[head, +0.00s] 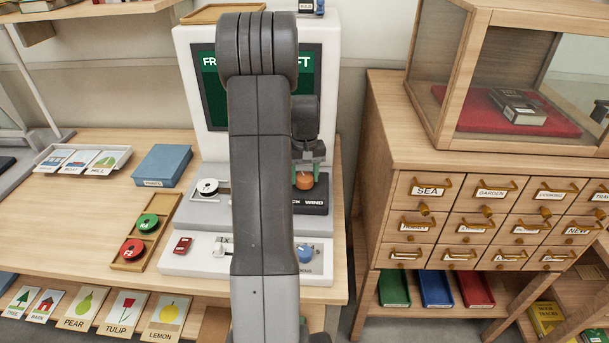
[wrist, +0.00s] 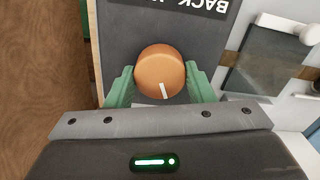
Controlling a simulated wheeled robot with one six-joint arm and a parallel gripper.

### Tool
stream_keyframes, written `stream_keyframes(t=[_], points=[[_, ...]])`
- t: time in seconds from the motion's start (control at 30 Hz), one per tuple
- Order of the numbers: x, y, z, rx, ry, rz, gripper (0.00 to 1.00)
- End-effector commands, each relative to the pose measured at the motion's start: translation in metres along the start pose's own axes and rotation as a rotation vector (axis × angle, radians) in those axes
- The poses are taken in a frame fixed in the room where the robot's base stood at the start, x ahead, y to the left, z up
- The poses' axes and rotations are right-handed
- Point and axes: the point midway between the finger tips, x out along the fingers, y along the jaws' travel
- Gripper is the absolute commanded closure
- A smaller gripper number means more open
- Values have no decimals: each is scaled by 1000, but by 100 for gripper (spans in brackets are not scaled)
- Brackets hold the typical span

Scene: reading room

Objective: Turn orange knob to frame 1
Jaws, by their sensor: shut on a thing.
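The orange knob (head: 305,181) sits on a dark panel of the white machine (head: 185,60), under the green fingers of my gripper (head: 308,172). In the wrist view the orange knob (wrist: 160,72) is round, with a white pointer mark pointing toward the gripper's palm. My gripper (wrist: 160,85) is shut on the knob, one green finger on each side. The panel label (head: 312,203) is partly covered and reads "...CK WIND". The machine's green screen (head: 305,75) is mostly hidden by my arm; only "FR" and "FT" show, so the frame number cannot be read.
A white reel (head: 208,187), a red switch (head: 182,245) and a blue knob (head: 305,253) are on the machine. A wooden tray (head: 128,265) holds green and red reels. A drawer cabinet (head: 390,130) stands close on the right.

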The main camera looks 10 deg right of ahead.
Motion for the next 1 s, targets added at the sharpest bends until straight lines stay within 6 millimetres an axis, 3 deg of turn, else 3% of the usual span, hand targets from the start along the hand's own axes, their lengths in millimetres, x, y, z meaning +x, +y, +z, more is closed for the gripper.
stream_keyframes(t=[0.43, 0.47, 0.53, 0.87, 1.0], points=[[-1, 0, 0, 60, 1, 0, 75], [-1, 0, 0, 59, 1, 0, 46], [-1, 0, 0, 59, 1, 0, 32], [-2, 0, 0, 59, 1, 0, 30], [-16, 0, -1, 59, 3, 0, 30]])
